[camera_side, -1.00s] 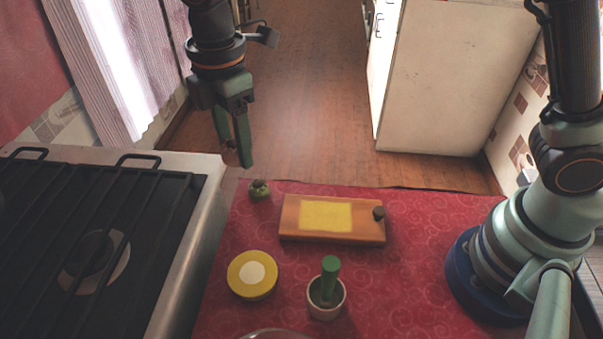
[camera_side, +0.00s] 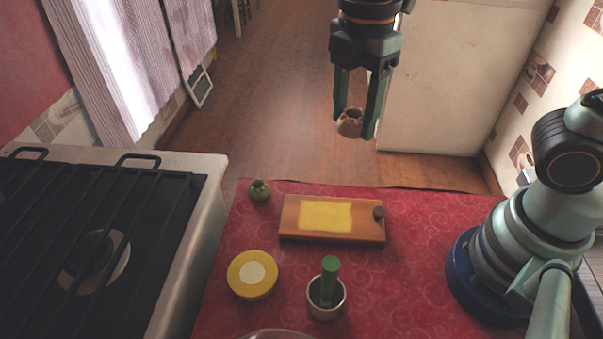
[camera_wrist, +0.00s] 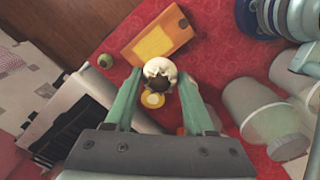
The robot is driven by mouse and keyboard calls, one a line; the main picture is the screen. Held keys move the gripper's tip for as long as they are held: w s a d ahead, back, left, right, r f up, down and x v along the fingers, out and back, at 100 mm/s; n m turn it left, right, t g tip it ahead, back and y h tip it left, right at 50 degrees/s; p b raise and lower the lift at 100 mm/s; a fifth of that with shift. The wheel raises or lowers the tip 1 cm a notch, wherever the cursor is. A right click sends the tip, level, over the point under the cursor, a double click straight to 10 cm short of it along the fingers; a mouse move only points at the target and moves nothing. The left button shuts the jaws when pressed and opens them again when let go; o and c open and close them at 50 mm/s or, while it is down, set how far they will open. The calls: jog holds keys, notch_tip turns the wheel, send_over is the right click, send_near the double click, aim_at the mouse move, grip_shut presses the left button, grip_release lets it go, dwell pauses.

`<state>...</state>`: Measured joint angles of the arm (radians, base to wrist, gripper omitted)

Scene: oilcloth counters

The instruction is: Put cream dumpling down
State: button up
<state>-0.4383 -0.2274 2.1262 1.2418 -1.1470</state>
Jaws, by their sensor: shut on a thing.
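The cream dumpling (camera_side: 349,123) is held between the two green fingers of my gripper (camera_side: 355,126), at their tips. In the side view it hangs in the air, seen against the wooden floor beyond the counter's far edge. In the wrist view the cream dumpling (camera_wrist: 158,68) shows a pleated pale body with a dark top, between the fingertips of my gripper (camera_wrist: 160,76). It touches no surface that I can see.
On the red cloth (camera_side: 420,240) lie a wooden board (camera_side: 290,222) with a yellow patch and a small brown piece (camera_side: 379,213), a green dumpling (camera_side: 260,191), a yellow round tin (camera_side: 252,275) and a cup (camera_side: 325,306) with a green handle. A stove (camera_side: 90,240) stands left.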

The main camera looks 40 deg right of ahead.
aim_at(349, 217)
jog(key=shift+s+d+f, duration=0.2)
jog(key=shift+s+d, duration=0.35)
jog(key=shift+s, duration=0.05)
jog(key=shift+s+f, duration=0.1)
jog(key=shift+f, duration=0.3)
notch_tip(349, 217, down, 19)
jog(key=shift+f, duration=0.1)
jog(key=shift+f, duration=0.15)
jog(key=o, duration=0.7)
